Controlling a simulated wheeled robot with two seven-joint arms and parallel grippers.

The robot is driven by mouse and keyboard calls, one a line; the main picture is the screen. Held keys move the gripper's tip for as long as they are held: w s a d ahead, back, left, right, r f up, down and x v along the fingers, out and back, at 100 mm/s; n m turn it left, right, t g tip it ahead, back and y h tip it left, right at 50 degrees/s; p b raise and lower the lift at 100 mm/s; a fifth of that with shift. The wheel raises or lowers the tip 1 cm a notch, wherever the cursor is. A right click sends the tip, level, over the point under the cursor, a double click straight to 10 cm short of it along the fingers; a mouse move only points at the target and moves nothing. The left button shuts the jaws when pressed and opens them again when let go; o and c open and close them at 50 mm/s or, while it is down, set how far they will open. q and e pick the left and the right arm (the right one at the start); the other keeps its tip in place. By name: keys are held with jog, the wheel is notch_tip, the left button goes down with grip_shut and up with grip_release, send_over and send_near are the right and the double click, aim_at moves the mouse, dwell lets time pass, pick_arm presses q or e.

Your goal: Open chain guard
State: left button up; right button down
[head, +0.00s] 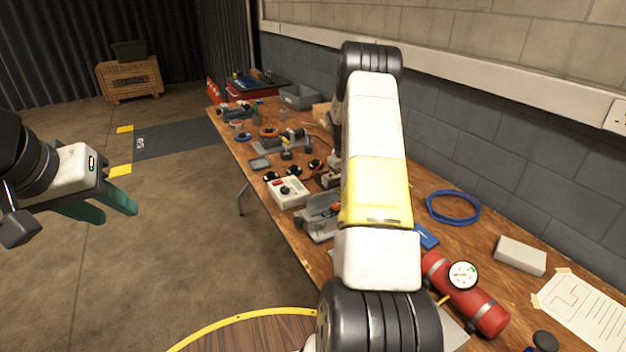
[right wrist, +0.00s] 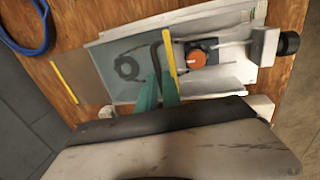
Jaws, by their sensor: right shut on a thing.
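The chain guard (right wrist: 108,62) looks like a grey-blue see-through panel in the right wrist view, with a dark ring showing through it. A dark bar stands at its right edge, beside a yellow strip. My right gripper (right wrist: 159,92) has its teal fingers close together on this dark bar, which seems part of the guard. An orange knob (right wrist: 195,60) sits on the grey unit to the right. In the head view my right arm hides its gripper and most of the unit (head: 316,218). My left gripper (head: 108,205) is open and empty over the floor at the left.
The wooden workbench (head: 447,178) runs along the wall. A red cylinder with a gauge (head: 488,312), a blue cable coil (head: 453,222), a white control box (head: 287,195) and several tools lie on it. The floor (head: 190,240) left of the bench is open.

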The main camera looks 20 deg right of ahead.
jog(key=shift+w+d, duration=0.2)
jog(key=shift+d, duration=0.95)
jog(key=shift+w+d, duration=0.15)
jog(key=shift+d, duration=0.95)
jog(key=c, duration=1.5)
grip_release()
jog(key=shift+r, duration=0.1)
jog(key=r, duration=0.2)
jog(key=a+r, duration=0.1)
jog(key=r, duration=0.4)
jog(key=shift+s+a+r, duration=0.15)
jog(key=shift+a+r, duration=0.1)
jog(key=shift+a, duration=0.05)
